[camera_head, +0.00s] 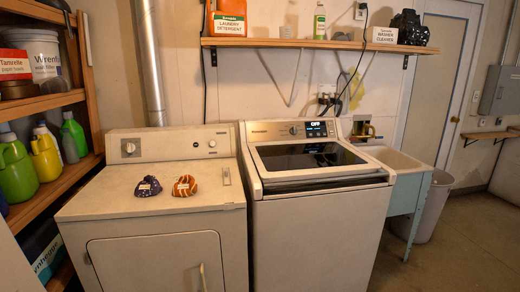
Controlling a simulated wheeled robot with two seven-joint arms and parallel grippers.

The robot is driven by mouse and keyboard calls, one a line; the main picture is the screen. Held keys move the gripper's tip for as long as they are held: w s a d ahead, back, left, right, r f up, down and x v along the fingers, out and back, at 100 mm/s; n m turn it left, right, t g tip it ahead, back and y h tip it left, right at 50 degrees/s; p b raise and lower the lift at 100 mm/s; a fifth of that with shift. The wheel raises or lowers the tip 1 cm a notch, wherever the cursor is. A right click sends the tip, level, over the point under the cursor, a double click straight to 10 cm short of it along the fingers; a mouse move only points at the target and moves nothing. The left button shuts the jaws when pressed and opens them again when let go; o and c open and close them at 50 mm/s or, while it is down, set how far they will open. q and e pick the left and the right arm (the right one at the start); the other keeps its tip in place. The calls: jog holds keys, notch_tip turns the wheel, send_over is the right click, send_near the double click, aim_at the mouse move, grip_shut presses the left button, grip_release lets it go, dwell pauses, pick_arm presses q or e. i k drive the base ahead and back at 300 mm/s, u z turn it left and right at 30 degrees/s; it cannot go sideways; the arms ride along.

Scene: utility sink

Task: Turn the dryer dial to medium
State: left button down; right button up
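The dryer (150,215) is the white front-loading machine at the left centre, with its front door closed. Neither of my grippers shows in the head view, and nothing touches the dials.
Two small patterned cloth items, one purple (148,186) and one orange (184,186), lie on the dryer top. A washer (320,235) reading "OFF" stands right of the dryer. Shelves with bottles (45,155) are at left, a sink (400,160) at right. A wall shelf (310,43) runs above.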

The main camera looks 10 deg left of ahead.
aim_at(130, 148)
jog(key=u, duration=1.4)
jog(key=k, duration=1.65)
jog(key=z, duration=0.1)
jog(key=i, duration=3.75)
jog(key=z, duration=0.55)
